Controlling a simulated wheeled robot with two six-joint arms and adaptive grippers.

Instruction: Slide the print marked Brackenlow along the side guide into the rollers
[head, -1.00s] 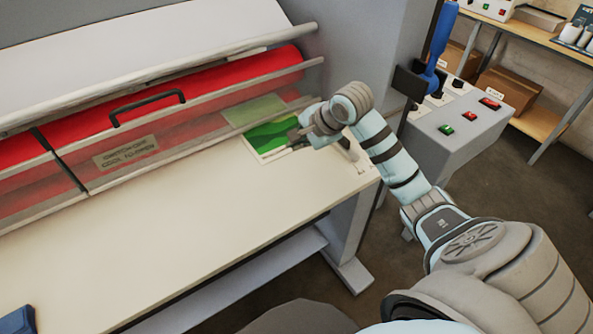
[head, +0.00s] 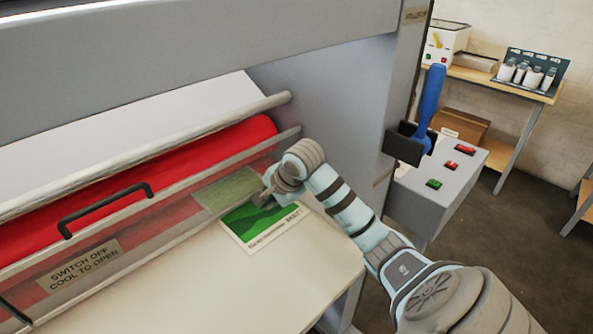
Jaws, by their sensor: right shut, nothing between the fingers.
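The print (head: 255,222), green with a pale border, lies flat on the cream feed table (head: 190,275) near its right end. Its far part shows through the clear guard in front of the red roller (head: 215,147). My right gripper (head: 268,190) is shut and empty at the print's far right part, by the guard's lower edge. I cannot tell whether it touches the print. No side guide can be made out; my right arm covers part of the table's right side. My left gripper is out of view.
The guard has a black handle (head: 105,208) and a "SWITCH OFF COOL TO OPEN" label (head: 78,266). To the right stand a blue lever (head: 428,100) and a grey control box (head: 440,180) with red and green buttons. The table left of the print is clear.

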